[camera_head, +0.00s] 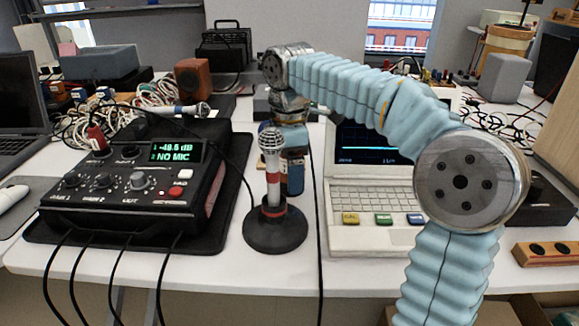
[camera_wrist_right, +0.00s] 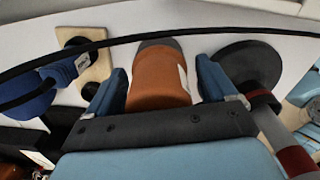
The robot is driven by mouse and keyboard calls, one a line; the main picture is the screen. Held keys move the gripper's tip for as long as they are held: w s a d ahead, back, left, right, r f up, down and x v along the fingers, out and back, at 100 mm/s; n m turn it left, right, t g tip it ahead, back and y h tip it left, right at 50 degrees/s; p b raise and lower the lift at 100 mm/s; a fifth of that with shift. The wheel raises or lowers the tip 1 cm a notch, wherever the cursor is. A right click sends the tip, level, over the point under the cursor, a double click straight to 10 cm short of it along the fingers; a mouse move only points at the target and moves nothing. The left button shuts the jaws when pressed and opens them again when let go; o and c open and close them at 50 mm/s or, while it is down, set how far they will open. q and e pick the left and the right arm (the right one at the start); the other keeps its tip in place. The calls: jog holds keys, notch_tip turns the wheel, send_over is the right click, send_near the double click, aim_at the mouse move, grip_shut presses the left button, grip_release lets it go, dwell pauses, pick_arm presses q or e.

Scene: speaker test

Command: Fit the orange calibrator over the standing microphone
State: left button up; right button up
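The microphone (camera_head: 270,150) stands upright on a round black base (camera_head: 275,234) in the head view. The same base shows at the right in the right wrist view (camera_wrist_right: 245,65), with the microphone's red-banded stem in front of it. The orange calibrator (camera_wrist_right: 158,83) has a dark grey far end and lies between the two blue fingers of my right gripper (camera_wrist_right: 162,85). A narrow gap seems to show on its right side, so the fingers look open around it. In the head view my right gripper (camera_head: 291,174) points down, just behind and right of the microphone. My left gripper is out of view.
A sound-level box (camera_head: 135,185) reading "NO MIC" sits left on a black mat. A white laptop (camera_head: 365,192) stands right of the microphone. A black cable crosses the top of the wrist view. A wooden block (camera_wrist_right: 92,65) lies on the table beyond the fingers.

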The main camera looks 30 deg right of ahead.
jog(key=shift+f, duration=0.1)
jog(key=r+p, duration=0.4)
jog(key=r, duration=1)
jog(key=shift+d, duration=0.2)
